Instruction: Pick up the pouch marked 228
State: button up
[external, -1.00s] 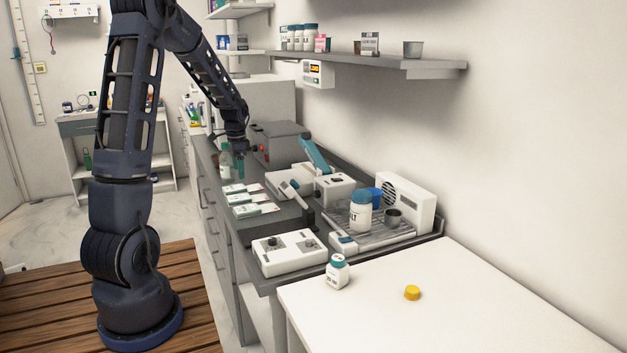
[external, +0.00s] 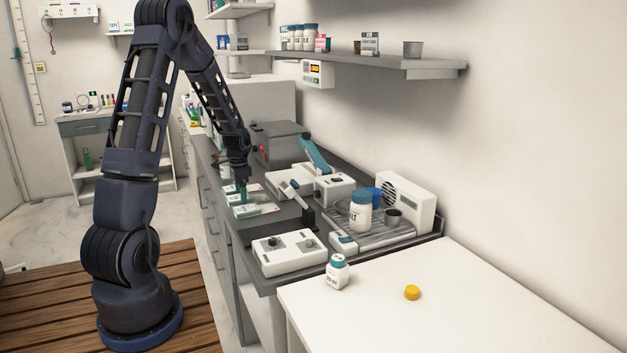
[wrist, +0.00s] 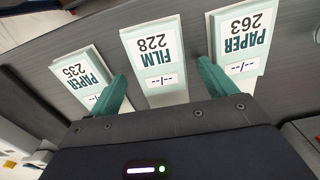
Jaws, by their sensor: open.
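The pouch marked 228 (wrist: 155,50) lies flat on the dark counter in the wrist view, a white and pale green packet labelled FILM 228, the middle one of three. A PAPER 263 pouch (wrist: 241,40) lies to its right and a PAPER 235 pouch (wrist: 82,76) to its left. My gripper (wrist: 160,82) is open and empty, with one teal finger on each side of the 228 pouch's near end. In the external view my gripper (external: 241,192) hangs over the row of pouches (external: 250,210) and partly hides them. Its exact height above them is unclear.
A white device with a teal lever (external: 315,155) stands right of the pouches. A white control box (external: 289,252) is nearer the camera. A tray (external: 375,235) holding a bottle (external: 360,212) is to the right. The white table (external: 450,310) in front is mostly clear.

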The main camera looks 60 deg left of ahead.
jog(key=shift+f, duration=0.4)
jog(key=c, duration=1.1)
jog(key=shift+r, duration=0.1)
